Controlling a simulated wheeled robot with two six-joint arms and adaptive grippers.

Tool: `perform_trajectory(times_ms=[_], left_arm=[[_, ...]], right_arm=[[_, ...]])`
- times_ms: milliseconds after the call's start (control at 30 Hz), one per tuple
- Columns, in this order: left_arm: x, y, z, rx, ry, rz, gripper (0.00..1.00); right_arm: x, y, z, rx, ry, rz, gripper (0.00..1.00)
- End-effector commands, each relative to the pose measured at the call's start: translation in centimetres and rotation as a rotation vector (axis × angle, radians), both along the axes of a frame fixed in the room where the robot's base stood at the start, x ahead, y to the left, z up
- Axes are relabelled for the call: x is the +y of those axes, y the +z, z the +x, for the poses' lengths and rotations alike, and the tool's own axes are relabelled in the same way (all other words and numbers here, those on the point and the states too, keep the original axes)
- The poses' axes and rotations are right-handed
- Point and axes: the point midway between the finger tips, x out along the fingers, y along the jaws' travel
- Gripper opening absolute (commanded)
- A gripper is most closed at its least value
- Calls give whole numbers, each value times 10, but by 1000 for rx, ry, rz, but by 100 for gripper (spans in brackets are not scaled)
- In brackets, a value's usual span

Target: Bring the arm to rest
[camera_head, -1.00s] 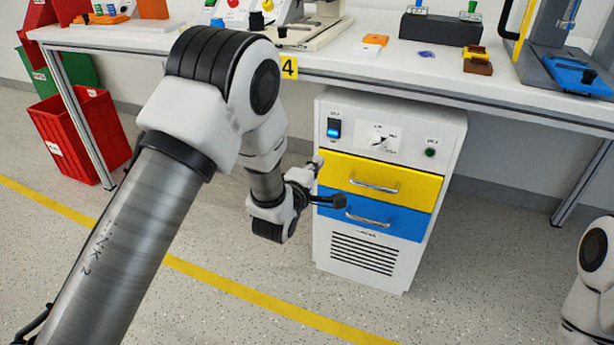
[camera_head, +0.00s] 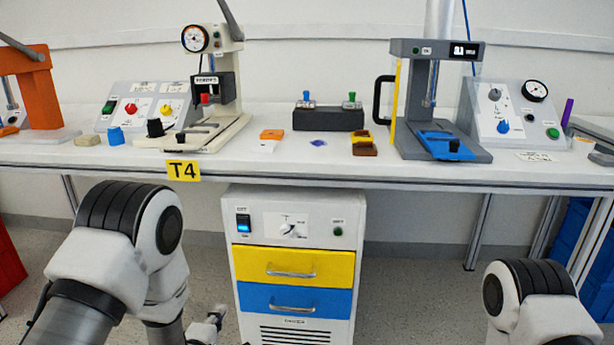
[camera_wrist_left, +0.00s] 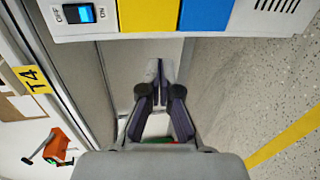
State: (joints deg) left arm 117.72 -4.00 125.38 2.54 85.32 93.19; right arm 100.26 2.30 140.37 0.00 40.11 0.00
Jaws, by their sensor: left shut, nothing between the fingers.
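The white cabinet (camera_head: 345,260) stands under the table. Its panel has a rotary knob (camera_head: 290,230), a blue-lit rocker switch (camera_head: 243,224) and a green button (camera_head: 338,231). The knob's exact setting is too small to read. My left gripper (camera_head: 216,314) is low, left of the cabinet and apart from it. In the left wrist view, my left gripper (camera_wrist_left: 159,72) is shut and empty, with the lit switch (camera_wrist_left: 78,14) and drawer fronts beyond it. My right arm's elbow shows at the lower right of the head view; its gripper is out of view.
The white table (camera_head: 365,177) above carries presses and control panels. The cabinet has a yellow drawer (camera_head: 330,266) and a blue drawer (camera_head: 330,299), both closed.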

Motion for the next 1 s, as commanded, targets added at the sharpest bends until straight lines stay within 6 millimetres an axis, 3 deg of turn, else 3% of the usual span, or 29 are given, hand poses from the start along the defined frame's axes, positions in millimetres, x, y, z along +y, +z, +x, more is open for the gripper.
perform_trajectory(times_ms=[33,100,200,300,400,533,700,800,1000], left_arm=[[7,-37,-22,97,13,-1,0],[14,-87,-59,264,6,57,0],[22,-150,-125,530,-83,236,0],[26,-194,-196,782,-263,437,0],[27,-215,-258,969,-520,626,0],[24,-219,-309,1076,-861,814,0],[22,-219,-342,1066,-1261,1010,0],[22,-175,-341,1051,-1285,1034,0],[22,-108,-340,1050,-1281,1034,0]], right_arm=[[0,0,0,0,0,0,0],[0,0,0,0,0,0,0],[0,0,0,0,0,0,0],[0,0,0,0,0,0,0],[0,0,0,0,0,0,0],[0,0,0,0,0,0,0],[0,0,0,0,0,0,0],[0,44,0,1,0,0,0],[0,111,0,0,0,0,0]])
